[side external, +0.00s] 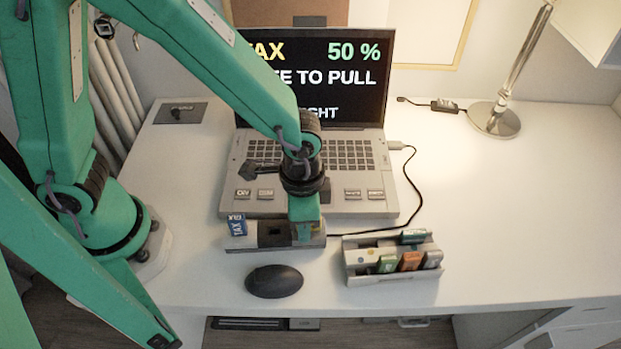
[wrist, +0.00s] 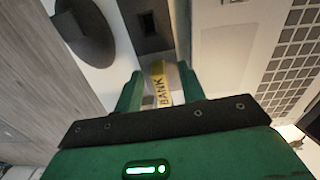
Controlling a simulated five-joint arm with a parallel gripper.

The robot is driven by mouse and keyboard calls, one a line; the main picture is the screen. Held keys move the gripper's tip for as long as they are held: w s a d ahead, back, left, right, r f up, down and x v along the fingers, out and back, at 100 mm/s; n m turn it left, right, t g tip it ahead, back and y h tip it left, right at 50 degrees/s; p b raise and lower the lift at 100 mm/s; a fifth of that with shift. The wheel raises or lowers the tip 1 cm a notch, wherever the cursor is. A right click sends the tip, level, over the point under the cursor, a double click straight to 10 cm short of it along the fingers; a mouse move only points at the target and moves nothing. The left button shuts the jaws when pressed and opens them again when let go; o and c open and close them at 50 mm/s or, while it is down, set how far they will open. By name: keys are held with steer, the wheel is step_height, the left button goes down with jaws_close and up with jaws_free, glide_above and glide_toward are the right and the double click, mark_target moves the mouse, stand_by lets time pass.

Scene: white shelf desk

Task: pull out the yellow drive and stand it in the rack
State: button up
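The yellow drive, labelled BANK (wrist: 160,84), shows between the two fingers of my gripper (wrist: 159,78) in the wrist view. Narrow gaps seem to separate it from the fingers, so my gripper looks open around it. In the side view my gripper (side external: 306,238) is low over the right end of the grey hub (side external: 276,243) and hides the yellow drive. The grey rack (side external: 395,278) is to the right, holding green, orange and grey drives.
A laptop (side external: 312,165) stands behind the hub; its partly hidden screen shows "TAX", "50 %" and "TO PULL". A black mouse (side external: 274,281) lies in front. A cable (side external: 413,205) curves behind the rack. A lamp (side external: 494,118) stands back right; the right desk is clear.

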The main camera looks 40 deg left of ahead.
stand_by(0.4)
jaws_close()
steer(key=shift+r, duration=0.15)
steer(key=shift+r, duration=0.7)
steer(key=r, duration=0.3)
steer(key=shift+s+d, duration=0.2)
steer(key=shift+s, duration=0.15)
steer(key=s+d+r, duration=0.3)
steer(key=s+r, duration=0.3)
steer(key=s, duration=0.4)
steer(key=shift+s+d+r, duration=0.15)
steer(key=shift+d+r, duration=0.05)
steer(key=shift+d, duration=0.1)
